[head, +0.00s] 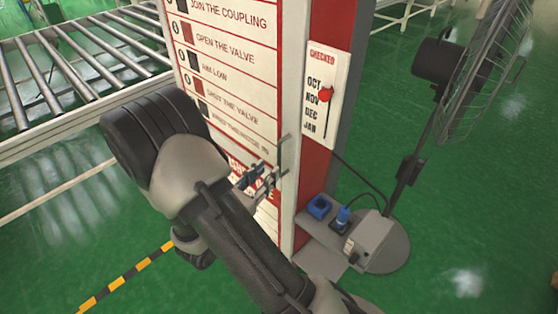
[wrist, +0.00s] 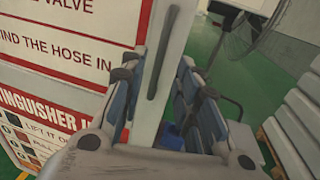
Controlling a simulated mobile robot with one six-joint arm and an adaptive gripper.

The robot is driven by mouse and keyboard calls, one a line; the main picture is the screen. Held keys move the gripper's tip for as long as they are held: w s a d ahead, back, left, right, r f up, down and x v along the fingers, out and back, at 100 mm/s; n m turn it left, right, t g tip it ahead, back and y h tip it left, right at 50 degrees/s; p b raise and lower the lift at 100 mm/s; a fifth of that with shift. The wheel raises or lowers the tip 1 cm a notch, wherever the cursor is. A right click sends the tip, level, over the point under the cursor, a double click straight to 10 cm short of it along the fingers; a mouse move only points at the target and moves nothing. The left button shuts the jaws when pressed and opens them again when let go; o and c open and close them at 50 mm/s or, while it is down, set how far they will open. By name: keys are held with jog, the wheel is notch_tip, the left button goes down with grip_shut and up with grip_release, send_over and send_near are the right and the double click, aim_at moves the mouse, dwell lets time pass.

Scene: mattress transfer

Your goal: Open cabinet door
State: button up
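The cabinet (head: 235,75) is red and white, with printed instruction lines on its front face. A thin grey vertical handle (head: 283,155) is near that face's right edge. The face looks closed. My gripper (head: 268,176) is at the handle's height, right in front of it. In the wrist view, my gripper (wrist: 157,78) is open, with one finger on each side of the handle (wrist: 163,50). The handle lines up with the gap between the fingers. I cannot tell whether either finger touches it. My arm hides the lower left of the cabinet.
A caged fan (head: 485,70) stands on a round base right of the cabinet. A blue plug and socket (head: 320,207) sit low beside the cabinet. A roller conveyor (head: 70,70) is at the left. Green floor is open at the lower right.

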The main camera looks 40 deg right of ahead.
aim_at(279, 159)
jog(key=b+x, duration=0.1)
jog(key=x, duration=0.6)
jog(key=shift+d, duration=0.25)
jog(key=shift+c, duration=0.3)
grip_shut()
